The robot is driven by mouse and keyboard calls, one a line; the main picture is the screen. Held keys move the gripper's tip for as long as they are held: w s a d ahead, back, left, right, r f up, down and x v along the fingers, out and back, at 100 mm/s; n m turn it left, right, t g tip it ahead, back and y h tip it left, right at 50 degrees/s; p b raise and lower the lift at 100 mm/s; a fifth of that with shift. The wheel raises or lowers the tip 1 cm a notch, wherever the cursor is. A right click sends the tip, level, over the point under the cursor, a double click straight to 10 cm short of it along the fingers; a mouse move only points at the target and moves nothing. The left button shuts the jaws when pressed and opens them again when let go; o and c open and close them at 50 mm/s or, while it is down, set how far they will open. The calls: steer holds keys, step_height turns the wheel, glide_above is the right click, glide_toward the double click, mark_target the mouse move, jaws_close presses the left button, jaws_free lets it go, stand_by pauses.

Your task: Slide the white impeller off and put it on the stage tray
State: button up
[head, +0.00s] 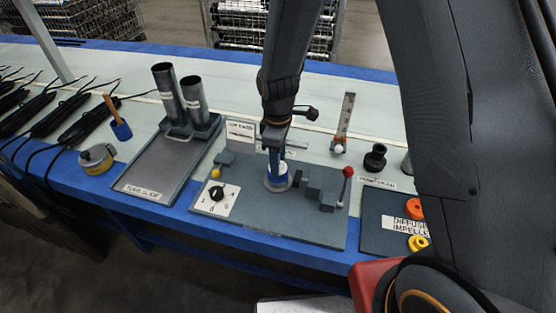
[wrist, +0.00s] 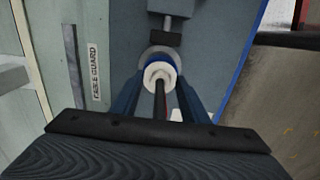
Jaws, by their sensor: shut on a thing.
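The white impeller (wrist: 160,74) is a white ring around a dark shaft in the wrist view, with a blue collar just behind it. My gripper (wrist: 160,82) has its two blue fingers on either side of the ring, shut on it. In the head view my gripper (head: 276,168) points down at the round mount on the central grey fixture plate (head: 235,226), and largely hides the impeller. A dark tray (head: 376,231) labelled with diffuser and impeller lies to the right, holding an orange ring (head: 414,208) and a yellow ring (head: 418,243). My arm hides its right side.
A left tray (head: 146,180) holds two upright grey tubes (head: 168,95). A ruler stand (head: 344,122) and a black fitting (head: 375,157) stand behind on the right.

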steer(key=shift+r, duration=0.15)
steer(key=shift+r+p, duration=5.45)
steer(key=shift+r, duration=1.8)
steer(key=shift+s, duration=0.1)
